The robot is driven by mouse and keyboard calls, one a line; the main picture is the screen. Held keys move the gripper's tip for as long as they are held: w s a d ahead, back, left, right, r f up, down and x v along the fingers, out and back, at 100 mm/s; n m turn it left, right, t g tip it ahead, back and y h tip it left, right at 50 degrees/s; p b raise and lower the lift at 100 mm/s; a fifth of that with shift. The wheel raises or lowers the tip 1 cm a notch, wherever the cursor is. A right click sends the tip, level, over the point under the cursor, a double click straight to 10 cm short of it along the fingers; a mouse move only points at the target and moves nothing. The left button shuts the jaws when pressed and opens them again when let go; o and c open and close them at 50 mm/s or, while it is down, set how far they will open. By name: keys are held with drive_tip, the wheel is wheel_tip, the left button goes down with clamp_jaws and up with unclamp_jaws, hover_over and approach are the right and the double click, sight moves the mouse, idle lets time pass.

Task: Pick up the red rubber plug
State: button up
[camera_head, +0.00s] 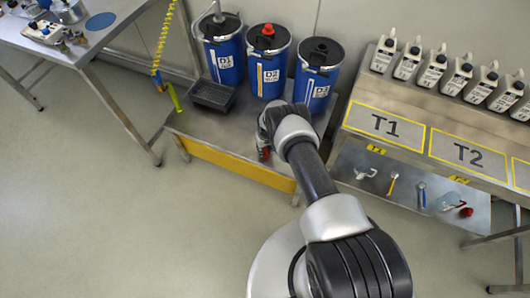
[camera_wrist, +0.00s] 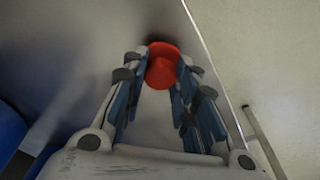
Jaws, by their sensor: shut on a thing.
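The red rubber plug (camera_wrist: 162,72) is round, with a wider top rim, and sits between my fingertips in the wrist view. My gripper (camera_wrist: 166,62) is shut on it, with blue-padded fingers on both sides. In the head view my wrist hides most of the gripper; a small red patch (camera_head: 263,153) shows below it, over the low steel platform in front of the drums. I cannot tell clearly from this view whether the plug touches the platform.
Blue drums D1 (camera_head: 222,55), D2 (camera_head: 268,65) with a red cap (camera_head: 268,30), and D3 (camera_head: 316,75) stand behind my wrist. A black tray (camera_head: 211,95) lies left. The bench (camera_head: 400,105) at right carries white canisters; tools and a red piece (camera_head: 466,212) lie below.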

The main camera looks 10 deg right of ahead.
sight(265, 150)
drive_tip(key=shift+r, duration=0.15)
drive_tip(key=shift+c, duration=0.4)
wheel_tip(265, 150, up, 20)
drive_tip(key=p, duration=0.7)
drive_tip(key=shift+p, duration=0.3)
